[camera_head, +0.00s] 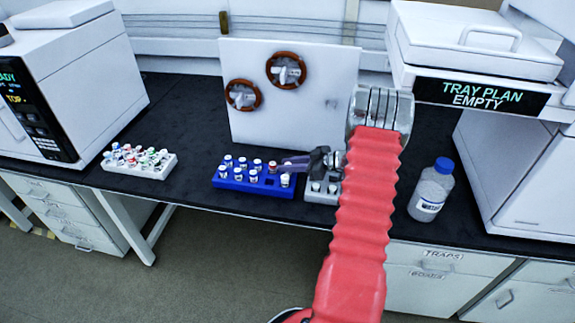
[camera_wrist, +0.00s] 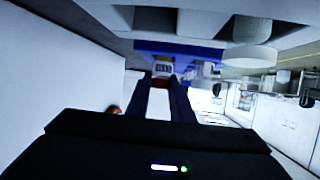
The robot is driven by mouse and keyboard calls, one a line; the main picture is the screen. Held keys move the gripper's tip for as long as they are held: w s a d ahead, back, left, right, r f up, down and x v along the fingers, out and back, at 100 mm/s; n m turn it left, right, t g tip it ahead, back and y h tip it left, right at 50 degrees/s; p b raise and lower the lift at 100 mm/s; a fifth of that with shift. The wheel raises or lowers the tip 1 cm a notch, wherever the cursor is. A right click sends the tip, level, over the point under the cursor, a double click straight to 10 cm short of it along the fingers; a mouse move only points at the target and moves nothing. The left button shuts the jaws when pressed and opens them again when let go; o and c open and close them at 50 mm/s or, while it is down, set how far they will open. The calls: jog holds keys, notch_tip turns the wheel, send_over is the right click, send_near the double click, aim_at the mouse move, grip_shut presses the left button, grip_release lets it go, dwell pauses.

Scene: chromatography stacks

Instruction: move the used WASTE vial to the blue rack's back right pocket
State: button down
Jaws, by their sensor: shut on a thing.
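The blue rack (camera_head: 228,184) stands on the dark bench and holds several white-capped vials. Its front right corner holds a vial (camera_head: 285,180), and a dark open pocket shows left of it. My gripper (camera_head: 280,164) reaches in from the right over the rack's back right part and hides the back right pocket. It is shut on a small vial (camera_head: 272,165) with a red-brown mark, at the fingertips. The wrist view shows this vial (camera_wrist: 163,68) between the dark fingers, with the blue rack (camera_wrist: 200,50) beyond. The WASTE label cannot be read. I cannot tell whether the vial is seated or above its pocket.
A grey rack (camera_head: 318,197) with vials stands right of the blue rack, partly behind my arm. A white rack (camera_head: 150,170) of coloured-cap vials is at left. A blue-capped bottle (camera_head: 432,190) stands at right. A white panel (camera_head: 285,110) with two round dials rises behind.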

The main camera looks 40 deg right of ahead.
jog(key=c, duration=1.5)
grip_release()
jog(key=shift+o, duration=0.5)
jog(key=o, duration=0.3)
jog(key=shift+r, duration=3.45)
